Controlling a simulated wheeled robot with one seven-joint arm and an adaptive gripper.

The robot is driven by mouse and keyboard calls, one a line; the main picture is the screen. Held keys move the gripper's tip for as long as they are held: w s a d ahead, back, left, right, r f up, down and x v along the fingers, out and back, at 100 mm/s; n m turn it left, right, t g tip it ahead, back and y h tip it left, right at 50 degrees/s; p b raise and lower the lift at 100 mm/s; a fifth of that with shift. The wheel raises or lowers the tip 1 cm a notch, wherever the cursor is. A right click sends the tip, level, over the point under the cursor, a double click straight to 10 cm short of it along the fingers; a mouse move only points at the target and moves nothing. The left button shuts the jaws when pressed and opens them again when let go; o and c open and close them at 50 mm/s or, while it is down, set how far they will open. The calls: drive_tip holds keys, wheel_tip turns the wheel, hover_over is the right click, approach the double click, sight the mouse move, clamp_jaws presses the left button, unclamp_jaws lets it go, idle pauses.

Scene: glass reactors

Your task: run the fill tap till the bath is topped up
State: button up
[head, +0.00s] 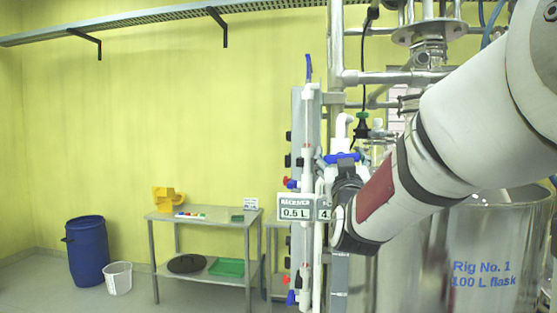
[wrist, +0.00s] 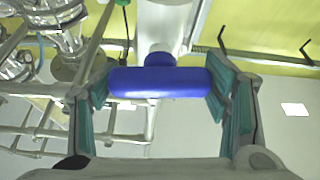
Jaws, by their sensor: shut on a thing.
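A blue tap handle (wrist: 160,82) lies crosswise between the two teal finger pads of my gripper (wrist: 159,92) in the wrist view. The gripper is shut on it, one pad at each end of the bar. A white stem joins the handle's middle. In the head view the blue handle (head: 341,158) shows just above my gripper (head: 346,172), on the white pipework. A large steel vessel (head: 485,245) marked "Rig No. 1 100 L flask" stands at the right, partly behind my arm. The level inside it is hidden.
A display panel (head: 296,208) reading 0.5 L hangs left of my gripper, beside a vertical column with blue and red valves. Steel frame pipes (head: 388,77) stand close behind. A steel trolley (head: 200,222), a blue drum (head: 87,250) and a white bucket (head: 118,278) stand farther left.

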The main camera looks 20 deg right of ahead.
drive_tip(key=n+y, duration=0.1)
drive_tip(key=n, duration=0.1)
drive_tip(key=n+y+b, duration=0.1)
drive_tip(key=n, duration=0.2)
drive_tip(key=n+t+y+b, duration=0.1)
drive_tip(key=n, duration=0.1)
drive_tip(key=shift+y, duration=0.3)
drive_tip(key=n+y, duration=0.1)
drive_tip(key=n, duration=0.2)
drive_tip(key=n+y+b, duration=0.1)
drive_tip(key=n, duration=0.2)
drive_tip(key=shift+a+n+y+b, duration=0.1)
drive_tip(key=shift+n+y+b, duration=0.2)
drive_tip(key=shift+n+y, duration=0.1)
drive_tip(key=shift+n, duration=0.3)
drive_tip(key=o, duration=1.2)
drive_tip(key=shift+c, duration=0.2)
drive_tip(key=v, duration=1.2)
drive_tip(key=shift+r, duration=0.15)
